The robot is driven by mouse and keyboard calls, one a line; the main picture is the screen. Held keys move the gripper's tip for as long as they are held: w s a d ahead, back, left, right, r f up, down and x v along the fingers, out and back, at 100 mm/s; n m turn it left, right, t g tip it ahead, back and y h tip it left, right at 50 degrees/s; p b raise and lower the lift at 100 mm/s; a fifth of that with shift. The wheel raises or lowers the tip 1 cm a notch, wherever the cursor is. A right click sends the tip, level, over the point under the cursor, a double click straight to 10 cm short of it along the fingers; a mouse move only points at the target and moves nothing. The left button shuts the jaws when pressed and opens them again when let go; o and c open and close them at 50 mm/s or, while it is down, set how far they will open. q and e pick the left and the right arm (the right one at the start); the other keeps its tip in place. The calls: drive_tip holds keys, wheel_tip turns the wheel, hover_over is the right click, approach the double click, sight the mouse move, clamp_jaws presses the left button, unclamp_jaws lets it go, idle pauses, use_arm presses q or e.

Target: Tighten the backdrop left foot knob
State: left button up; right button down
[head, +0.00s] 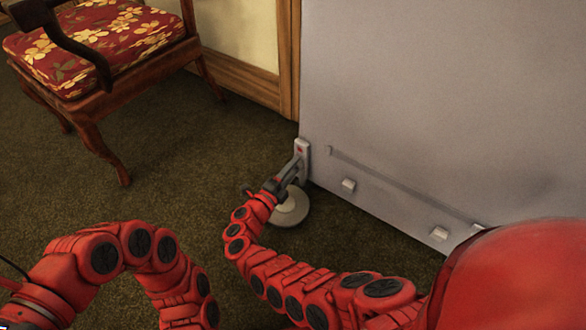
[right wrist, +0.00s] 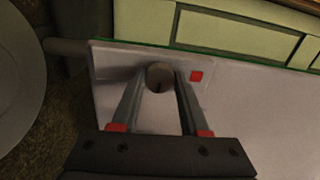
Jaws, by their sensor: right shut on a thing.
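The grey backdrop panel (head: 430,110) stands upright at the right of the head view. At its lower left edge is a white plate (head: 302,146) with a small red square, which also shows in the right wrist view (right wrist: 225,85). A round grey foot disc (head: 291,212) lies on the carpet below it. My right gripper (head: 297,168) reaches the plate. In the right wrist view its two fingers (right wrist: 160,82) are shut on the round dark knob (right wrist: 160,74), one on each side. The knob is mostly hidden in the head view. My left gripper is out of view.
A wooden chair (head: 95,48) with a red floral cushion stands at the upper left. A wall with wooden trim (head: 235,80) is behind. A bar (head: 400,185) and small white blocks (head: 348,185) are on the panel's lower part. Open carpet (head: 190,160) lies left of the foot.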

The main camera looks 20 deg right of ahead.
drive_tip(key=shift+m, duration=1.3)
drive_tip(key=shift+c, duration=2.1)
unclamp_jaws()
drive_tip(key=shift+a, duration=0.1)
use_arm(q)
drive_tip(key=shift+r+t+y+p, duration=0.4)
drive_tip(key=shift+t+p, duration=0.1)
drive_tip(key=shift+p, duration=0.05)
use_arm(e)
drive_tip(key=v, duration=1.2)
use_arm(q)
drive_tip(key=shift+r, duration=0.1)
use_arm(e)
drive_tip(key=shift+w, duration=0.1)
